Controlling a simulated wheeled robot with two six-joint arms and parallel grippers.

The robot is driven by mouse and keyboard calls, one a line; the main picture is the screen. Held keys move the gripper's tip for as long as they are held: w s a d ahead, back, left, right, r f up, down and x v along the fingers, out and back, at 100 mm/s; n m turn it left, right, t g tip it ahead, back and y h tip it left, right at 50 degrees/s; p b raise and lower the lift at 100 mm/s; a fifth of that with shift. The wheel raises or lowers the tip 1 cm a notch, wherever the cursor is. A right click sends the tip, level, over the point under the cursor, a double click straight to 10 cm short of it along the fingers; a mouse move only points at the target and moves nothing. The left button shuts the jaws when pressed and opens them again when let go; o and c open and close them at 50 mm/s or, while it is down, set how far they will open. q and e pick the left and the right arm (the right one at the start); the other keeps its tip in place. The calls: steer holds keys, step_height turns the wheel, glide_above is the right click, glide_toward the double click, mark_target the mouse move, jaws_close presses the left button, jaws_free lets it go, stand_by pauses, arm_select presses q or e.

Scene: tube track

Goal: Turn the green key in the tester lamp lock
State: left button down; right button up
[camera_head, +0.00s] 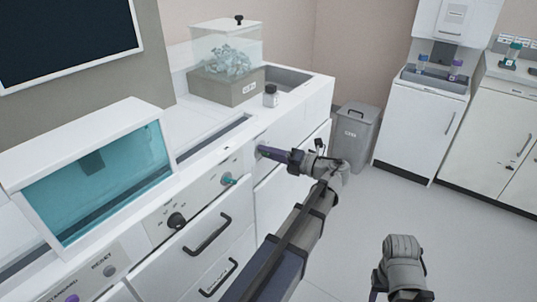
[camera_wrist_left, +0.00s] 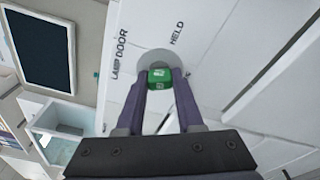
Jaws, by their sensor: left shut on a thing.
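The green key (camera_wrist_left: 159,78) sits in a round grey lock plate (camera_wrist_left: 152,60) on a white panel in the left wrist view. The words "LAMP DOOR" and "HELD" are printed on either side of the plate. My left gripper (camera_wrist_left: 160,80) is shut on the key, with a purple finger on each side of it. In the head view my left gripper (camera_head: 262,151) points left against the white cabinet front, and its fingers hide the key. My right gripper's jaws do not show.
A teal knob (camera_head: 229,180) and a black dial (camera_head: 177,221) are on the panel left of the gripper. A grey bin (camera_head: 356,130) stands on open floor.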

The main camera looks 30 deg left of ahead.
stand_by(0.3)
arm_select(q)
steer(key=m, duration=0.3)
steer(key=shift+b, duration=0.35)
steer(key=shift+c, duration=2.3)
jaws_free()
steer(key=d, duration=0.8)
steer(key=shift+w, duration=0.15)
steer(key=shift+r, duration=0.1)
